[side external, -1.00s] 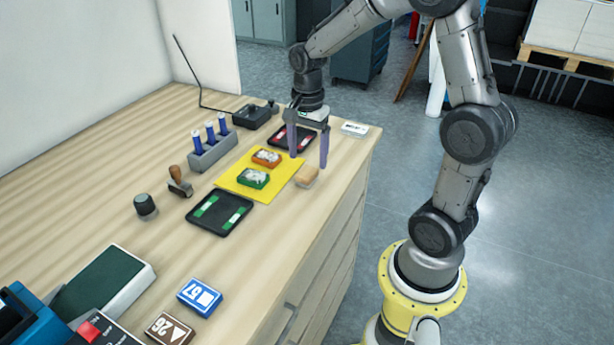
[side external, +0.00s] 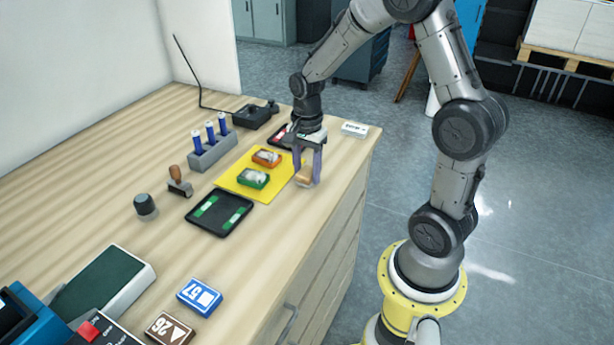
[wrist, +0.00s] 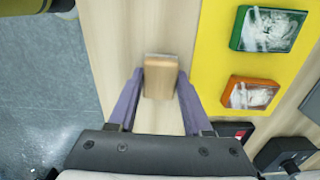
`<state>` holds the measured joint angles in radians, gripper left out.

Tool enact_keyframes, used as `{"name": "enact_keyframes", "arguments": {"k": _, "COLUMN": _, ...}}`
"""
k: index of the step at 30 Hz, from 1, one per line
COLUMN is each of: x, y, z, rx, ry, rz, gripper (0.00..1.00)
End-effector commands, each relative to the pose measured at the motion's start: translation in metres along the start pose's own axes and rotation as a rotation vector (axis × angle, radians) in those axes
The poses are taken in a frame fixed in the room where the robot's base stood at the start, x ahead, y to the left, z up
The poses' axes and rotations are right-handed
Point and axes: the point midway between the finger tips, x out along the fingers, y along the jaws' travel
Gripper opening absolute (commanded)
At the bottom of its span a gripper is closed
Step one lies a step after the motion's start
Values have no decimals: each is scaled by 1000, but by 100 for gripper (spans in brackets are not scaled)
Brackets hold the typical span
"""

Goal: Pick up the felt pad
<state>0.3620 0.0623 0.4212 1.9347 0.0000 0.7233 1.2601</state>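The felt pad (side external: 306,174) is a small tan, wood-like block with a pale lower layer. It lies on the bench near its front edge, beside the yellow mat. In the wrist view the felt pad (wrist: 161,78) is centred between my purple fingers, slightly blurred. My gripper (side external: 308,181) points down over it, with one finger on each side and the tips low by the bench. In the wrist view my gripper (wrist: 161,82) looks open, with narrow gaps at the pad's sides. Contact with the pad cannot be made out clearly.
The yellow mat (side external: 228,181) holds an orange box (side external: 267,158) and a green box (side external: 253,178) close beside my gripper. A black tray (side external: 219,212) lies left of it. A dark tray (side external: 279,137) and a white label-like item (side external: 355,129) lie behind. Bare bench lies in front.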

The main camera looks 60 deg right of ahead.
Motion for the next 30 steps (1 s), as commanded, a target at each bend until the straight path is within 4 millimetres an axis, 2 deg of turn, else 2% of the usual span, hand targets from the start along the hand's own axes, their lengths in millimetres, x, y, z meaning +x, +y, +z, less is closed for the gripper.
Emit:
{"name": "enact_keyframes", "arguments": {"k": 1, "x": 0, "y": 0, "z": 0, "rx": 0, "ry": 0, "rz": 0, "gripper": 29}}
{"name": "enact_keyframes", "arguments": {"k": 6, "x": 0, "y": 0, "z": 0, "rx": 0, "ry": 0, "rz": 0, "gripper": 0}}
{"name": "enact_keyframes", "arguments": {"k": 14, "x": -1, "y": 0, "z": 0, "rx": 0, "ry": 0, "rz": -1, "gripper": 0}}
{"name": "enact_keyframes", "arguments": {"k": 20, "x": -11, "y": -1, "z": 0, "rx": 0, "ry": 1, "rz": -4, "gripper": 0}}
{"name": "enact_keyframes", "arguments": {"k": 25, "x": -35, "y": -1, "z": 0, "rx": 0, "ry": 2, "rz": -6, "gripper": 0}}
{"name": "enact_keyframes", "arguments": {"k": 30, "x": -68, "y": 27, "z": 9, "rx": 0, "ry": 3, "rz": -10, "gripper": 0}}
